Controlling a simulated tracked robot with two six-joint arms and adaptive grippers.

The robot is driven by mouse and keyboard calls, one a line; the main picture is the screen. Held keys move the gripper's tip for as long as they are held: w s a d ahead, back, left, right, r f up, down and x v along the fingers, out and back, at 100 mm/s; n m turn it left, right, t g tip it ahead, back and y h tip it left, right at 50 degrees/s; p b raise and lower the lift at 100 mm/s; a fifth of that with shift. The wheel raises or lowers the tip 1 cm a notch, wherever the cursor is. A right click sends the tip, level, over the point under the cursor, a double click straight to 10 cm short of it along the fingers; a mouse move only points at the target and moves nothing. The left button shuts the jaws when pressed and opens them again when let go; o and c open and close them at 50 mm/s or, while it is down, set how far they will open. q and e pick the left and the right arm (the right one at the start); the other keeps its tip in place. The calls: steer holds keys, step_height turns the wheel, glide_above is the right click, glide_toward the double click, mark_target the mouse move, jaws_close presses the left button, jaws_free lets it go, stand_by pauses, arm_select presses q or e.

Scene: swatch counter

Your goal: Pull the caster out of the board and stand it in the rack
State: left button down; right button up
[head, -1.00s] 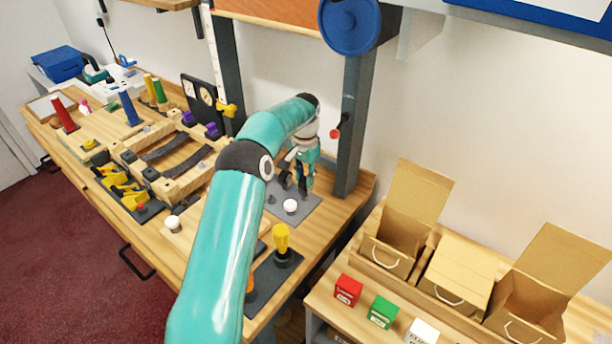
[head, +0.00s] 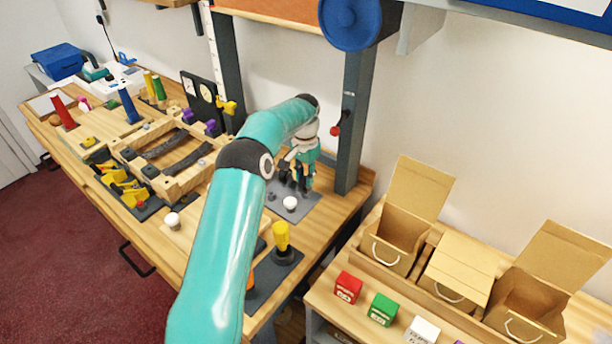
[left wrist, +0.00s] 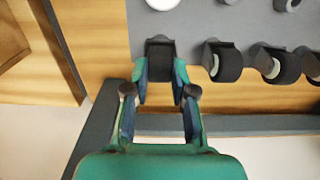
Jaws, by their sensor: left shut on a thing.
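My left gripper (left wrist: 160,92) is shut on a dark, caster-like piece (left wrist: 160,58) at the left end of a row, in the left wrist view. Its fingers lie on both sides of the piece. The piece is at a grey board (left wrist: 190,20); I cannot tell whether it is seated or free. Several dark-wheeled casters (left wrist: 228,62) line the board's edge to its right. In the head view my left gripper (head: 298,184) is low over the same grey board (head: 312,207), behind a white round piece (head: 290,203). Its fingertips are small there. I cannot identify the rack for certain.
A dark upright post (head: 352,130) stands close right of my gripper. A yellow-handled tool (head: 281,236) stands on a dark base in front. A wooden frame (head: 170,160) and clamps lie left. Open boxes (head: 400,220) stand on the lower right table.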

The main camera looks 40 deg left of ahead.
stand_by(0.3)
arm_select(q)
steer(key=c, duration=0.6)
jaws_free()
steer(key=shift+o, duration=0.2)
steer(key=shift+r, duration=0.1)
steer(key=shift+r+p, duration=1.05)
steer(key=shift+r, duration=1.9)
